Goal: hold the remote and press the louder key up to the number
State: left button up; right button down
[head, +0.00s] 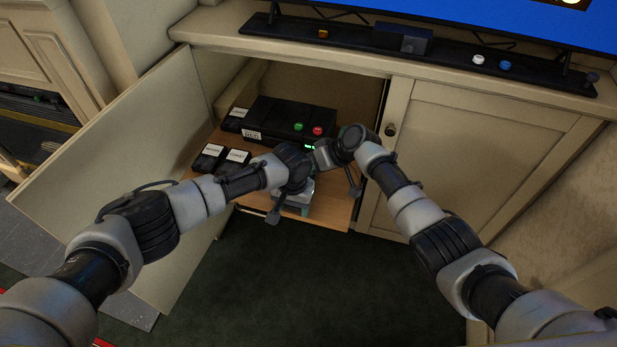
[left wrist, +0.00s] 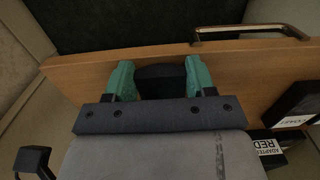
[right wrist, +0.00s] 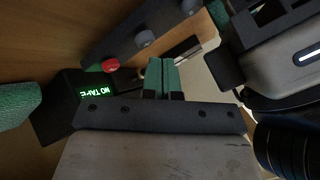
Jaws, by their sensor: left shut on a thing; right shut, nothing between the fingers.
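My left gripper (head: 298,203) reaches over the wooden pull-out board. In the left wrist view its green fingers (left wrist: 160,78) are shut on a black thing (left wrist: 161,84), apparently the remote; only its blunt end shows and no keys are visible. My right gripper (right wrist: 162,66) is shut and empty. Its green fingertips touch each other in the right wrist view, close to the left gripper's grey body (right wrist: 275,65). In the head view the right fingertips are hidden by the wrists. Only the lower edge of the blue TV screen (head: 480,20) shows, with a yellowish mark cut off at the top and no readable number.
A black deck (head: 270,112) with green and red buttons stands on the board (head: 335,212); its green display reads "NO TAPE" in the right wrist view (right wrist: 98,92). Labelled black cassettes (head: 209,157) lie left. The left cabinet door (head: 110,170) is open, the right one (head: 460,150) closed.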

jog(key=shift+f, duration=0.25)
jog(key=shift+f, duration=0.4)
dwell(0.8)
jog(key=shift+r, duration=0.8)
jog(key=shift+r, duration=2.5)
dwell(0.5)
notch_tip(320, 180, up, 4)
jog(key=shift+f, duration=0.1)
